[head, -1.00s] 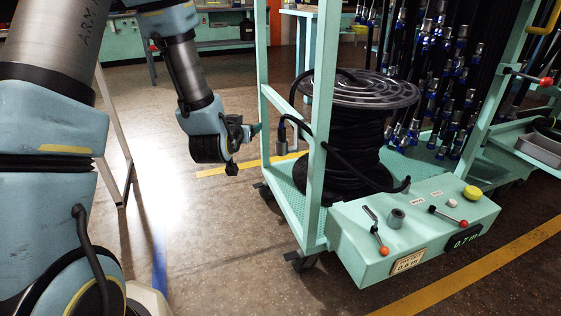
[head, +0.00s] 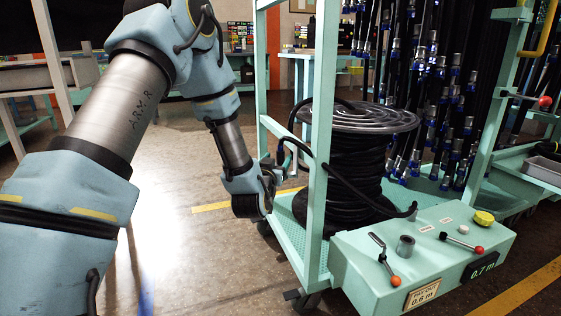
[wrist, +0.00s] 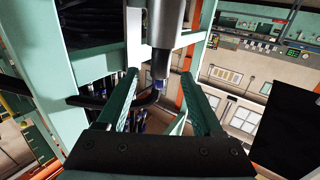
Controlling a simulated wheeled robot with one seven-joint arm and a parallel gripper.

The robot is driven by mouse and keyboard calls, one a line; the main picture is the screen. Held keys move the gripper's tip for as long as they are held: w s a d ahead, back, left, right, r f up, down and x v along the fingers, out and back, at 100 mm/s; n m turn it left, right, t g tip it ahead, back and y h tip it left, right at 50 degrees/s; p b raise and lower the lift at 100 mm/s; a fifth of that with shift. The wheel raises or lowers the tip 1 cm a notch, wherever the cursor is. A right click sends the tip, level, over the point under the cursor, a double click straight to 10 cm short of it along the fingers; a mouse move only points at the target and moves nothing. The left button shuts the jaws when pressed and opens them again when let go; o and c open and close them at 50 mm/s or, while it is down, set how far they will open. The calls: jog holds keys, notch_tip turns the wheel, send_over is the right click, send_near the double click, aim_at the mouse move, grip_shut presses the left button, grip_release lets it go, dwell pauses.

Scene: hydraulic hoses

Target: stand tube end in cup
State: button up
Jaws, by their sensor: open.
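The black hose (head: 348,182) runs from the spool to its tube end near the cart's left post. In the wrist view the tube end is a grey metal fitting (wrist: 166,25) with a blue collar, between the tips of my open fingers or just beyond them; contact is unclear. In the head view the fitting is mostly hidden by my gripper (head: 277,172). The gripper also shows in the wrist view (wrist: 165,98), with its green fingers apart.
The cart's left post (head: 322,120) stands just right of my gripper. The spool (head: 345,150) sits behind it. An orange-knobbed lever (head: 386,262) and a red-knobbed lever (head: 462,244) flank the cup. Many hoses hang at the right. Floor left of the cart is clear.

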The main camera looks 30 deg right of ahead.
aim_at(279, 156)
jog(key=x, duration=0.4)
jog(key=shift+w+d, duration=0.15)
grip_shut()
dwell(0.4)
